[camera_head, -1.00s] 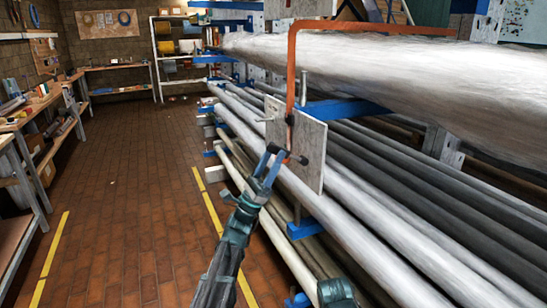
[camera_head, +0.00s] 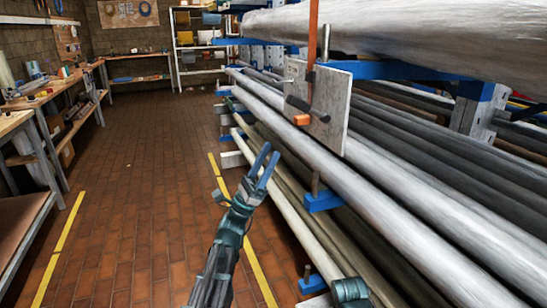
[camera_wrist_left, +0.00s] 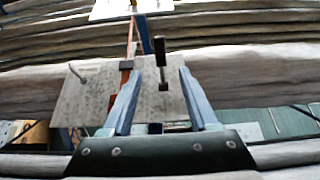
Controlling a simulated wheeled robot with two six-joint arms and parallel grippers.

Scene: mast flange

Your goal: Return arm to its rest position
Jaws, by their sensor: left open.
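My left gripper (camera_head: 270,164) is open and empty, to the lower left of a grey metal plate in the head view. Its blue fingers point up and away from me, and there is a visible gap to the plate. The plate (camera_head: 335,110) stands upright in front of the pipes, with an orange bar (camera_head: 313,45) and a dark handle (camera_head: 298,104) at it. In the left wrist view the plate (camera_wrist_left: 85,103) shows behind the two open fingers (camera_wrist_left: 154,90), with a black-handled rod (camera_wrist_left: 160,62).
A rack of long grey pipes (camera_head: 420,215) with blue supports (camera_head: 322,201) fills the right side. Workbenches (camera_head: 45,100) line the left wall, and a shelf (camera_head: 200,50) stands at the back. The brick floor between the yellow lines (camera_head: 70,220) is clear.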

